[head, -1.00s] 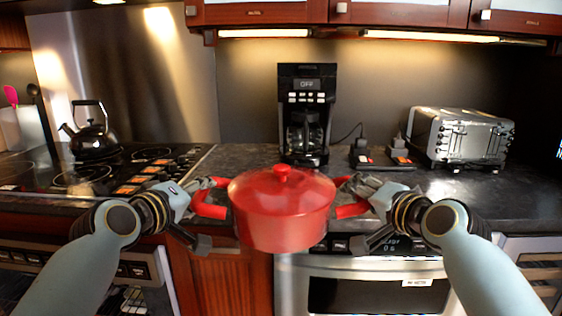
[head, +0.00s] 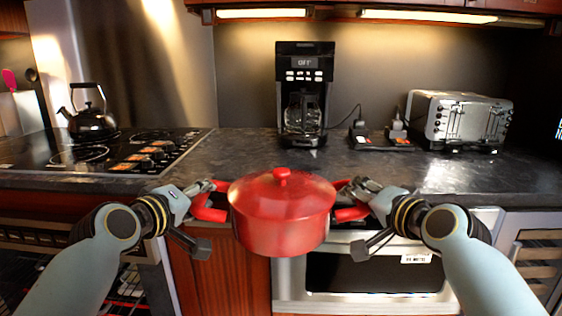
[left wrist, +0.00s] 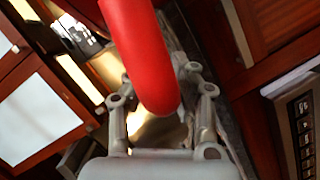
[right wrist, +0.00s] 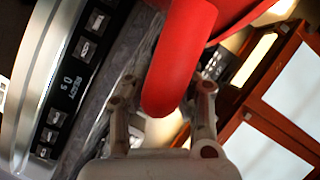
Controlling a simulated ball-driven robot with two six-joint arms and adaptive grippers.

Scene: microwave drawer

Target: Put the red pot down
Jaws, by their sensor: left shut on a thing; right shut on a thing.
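The red pot (head: 282,212), with its lid on, is held level between my two arms in the middle of the head view, in front of the counter's front edge. My left gripper (head: 212,190) is shut on the pot's left handle, a red loop that also fills the middle of the left wrist view (left wrist: 143,55). My right gripper (head: 355,190) is shut on the right handle, which shows in the right wrist view (right wrist: 178,60). The pot's underside and the fingertips behind the handles are hidden.
The dark counter (head: 235,155) has bare room in front of the coffee maker (head: 304,92). A stove top (head: 110,155) with a black kettle (head: 91,120) is at left. A toaster (head: 460,120) stands at right. Below the counter is a microwave drawer (head: 372,272).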

